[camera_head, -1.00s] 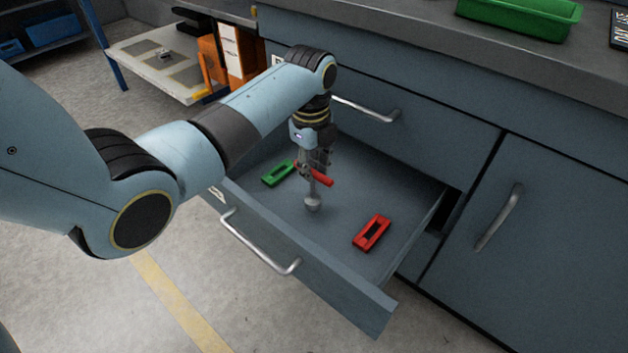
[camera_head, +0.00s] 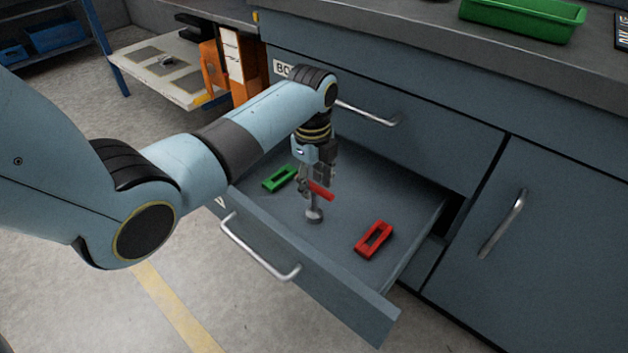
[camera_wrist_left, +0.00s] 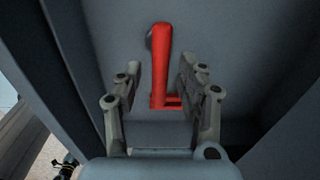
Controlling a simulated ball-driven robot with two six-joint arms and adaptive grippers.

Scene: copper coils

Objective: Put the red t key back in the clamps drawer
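The red T key (camera_head: 321,191) has a red handle and a grey shaft with a round grey foot. It stands roughly upright on the floor of the open drawer (camera_head: 345,300). My left gripper (camera_head: 315,185) points down into the drawer, around the key's upper part. In the left wrist view, the red key (camera_wrist_left: 161,68) lies between the two spread fingers of the left gripper (camera_wrist_left: 160,80), with gaps on both sides. The drawer's own label is not readable here. My right gripper is not in view.
A green frame-shaped block (camera_head: 280,179) and a red one (camera_head: 374,239) lie in the drawer. A closed drawer with a handle (camera_head: 368,115) is above, and a closed cabinet door (camera_head: 560,250) to the right. A green tray (camera_head: 525,17) sits on the worktop.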

